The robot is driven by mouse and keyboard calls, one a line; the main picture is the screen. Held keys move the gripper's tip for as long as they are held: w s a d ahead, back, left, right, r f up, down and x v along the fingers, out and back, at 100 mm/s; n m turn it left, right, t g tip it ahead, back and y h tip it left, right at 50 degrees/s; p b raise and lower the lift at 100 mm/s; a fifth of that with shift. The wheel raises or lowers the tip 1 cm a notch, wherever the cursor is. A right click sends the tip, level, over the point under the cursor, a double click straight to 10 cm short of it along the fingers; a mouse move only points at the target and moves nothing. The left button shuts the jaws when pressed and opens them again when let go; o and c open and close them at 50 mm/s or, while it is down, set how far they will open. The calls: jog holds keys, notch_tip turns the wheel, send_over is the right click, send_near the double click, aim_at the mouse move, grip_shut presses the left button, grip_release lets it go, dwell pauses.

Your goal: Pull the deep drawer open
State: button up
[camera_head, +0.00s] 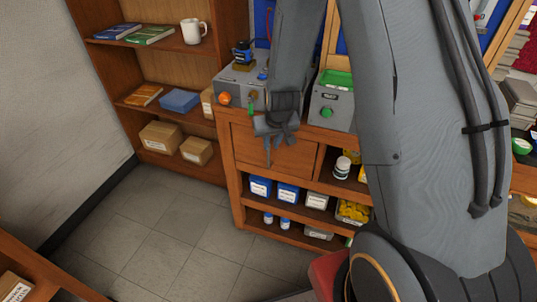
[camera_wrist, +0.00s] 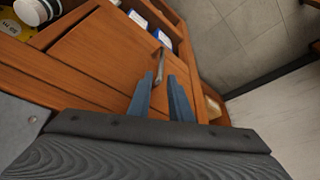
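The wooden drawer (camera_head: 300,158) is in the upper left part of the wooden cabinet, below its top, and looks shut. Its front (camera_wrist: 108,48) fills the left and middle of the wrist view. A slim metal handle (camera_wrist: 159,62) stands on it. My gripper (camera_wrist: 160,76) is open, with its two blue-grey fingers pointing at the drawer front. The handle's near end shows between the fingertips in the picture; I cannot tell whether they touch. In the head view my gripper (camera_head: 276,142) is in front of the drawer and partly hides it.
An orange knob (camera_head: 225,99) and a grey device (camera_head: 240,77) sit on the cabinet top, with a green-topped box (camera_head: 334,106) to the right. Open shelves below hold blue boxes (camera_head: 288,193). A bookcase (camera_head: 220,30) stands at left. The tiled floor (camera_head: 170,225) before the cabinet is clear.

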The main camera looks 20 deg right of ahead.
aim_at(269, 150)
jog(key=shift+p+x, duration=0.55)
jog(key=shift+x, duration=3.5)
jog(key=shift+w, duration=0.1)
jog(key=shift+r, duration=0.1)
grip_shut()
